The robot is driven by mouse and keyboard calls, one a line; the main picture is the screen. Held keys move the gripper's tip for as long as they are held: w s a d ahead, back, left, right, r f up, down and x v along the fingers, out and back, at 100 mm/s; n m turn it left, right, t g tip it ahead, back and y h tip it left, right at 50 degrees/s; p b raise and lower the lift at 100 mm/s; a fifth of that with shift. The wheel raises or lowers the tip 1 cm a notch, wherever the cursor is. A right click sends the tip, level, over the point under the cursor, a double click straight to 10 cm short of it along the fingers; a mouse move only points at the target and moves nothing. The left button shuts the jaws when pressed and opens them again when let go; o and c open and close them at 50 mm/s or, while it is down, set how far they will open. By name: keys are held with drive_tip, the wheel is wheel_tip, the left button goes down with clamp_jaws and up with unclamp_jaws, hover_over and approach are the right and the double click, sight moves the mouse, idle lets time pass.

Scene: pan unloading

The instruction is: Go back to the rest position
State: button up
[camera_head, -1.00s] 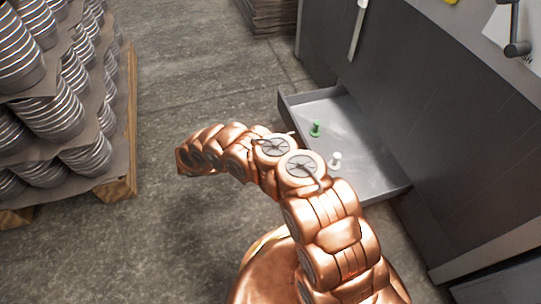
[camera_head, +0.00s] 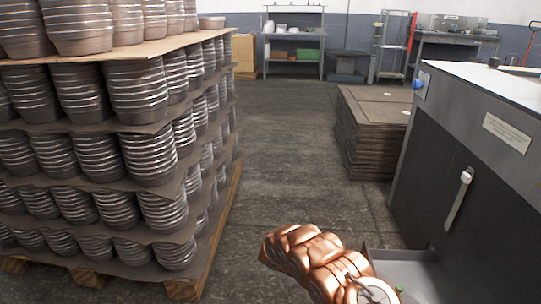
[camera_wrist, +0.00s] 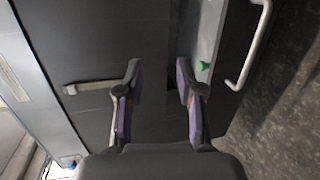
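My gripper (camera_wrist: 158,88) is open and empty in the wrist view, its two purple-padded fingers apart. Behind it is the dark front of the machine cabinet. In the head view the gripper itself does not show; only part of my copper arm is seen at the bottom, bent over the floor between the pallet and the drawer.
A pallet (camera_head: 182,290) with tall stacks of metal pans (camera_head: 150,155) stands on the left. The grey cabinet (camera_head: 455,175) with its open drawer (camera_head: 405,265) is on the right; a green piece (camera_wrist: 202,66) lies in it. Stacked brown sheets (camera_head: 370,130) stand behind. Floor between is clear.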

drive_tip(key=s+d+r+m+g+y+p, duration=0.15)
drive_tip(key=s+r+p, duration=0.35)
drive_tip(key=r, duration=0.8)
drive_tip(key=s+d+r+g+y+p, duration=0.15)
drive_tip(key=s+r+p, duration=0.3)
drive_tip(key=r, duration=0.85)
drive_tip(key=s+d+r+y+p, duration=0.1)
drive_tip(key=s+r+y+p, duration=0.4)
drive_tip(key=r, duration=0.8)
drive_tip(key=s+a+r+n+t+y+p, duration=0.1)
drive_tip(key=s+a+r+y+p, duration=0.1)
drive_tip(key=s+a+r+p, duration=0.2)
drive_tip(key=s+a+r+n+t+y+p, duration=0.1)
drive_tip(key=s+a+r+t+y+p, duration=0.1)
drive_tip(key=s+a+r+p, duration=0.3)
drive_tip(key=s+a+r+n+t+y+p, duration=0.1)
drive_tip(key=s+a+r+y+p, duration=0.2)
drive_tip(key=s+r+p, duration=0.8)
drive_tip(key=s+a+r, duration=0.2)
drive_tip(key=s+r, duration=0.1)
drive_tip(key=r, duration=0.2)
drive_tip(key=shift+s+a+r, duration=0.15)
drive_tip(key=shift+s+r, duration=0.15)
drive_tip(key=shift+r, duration=0.05)
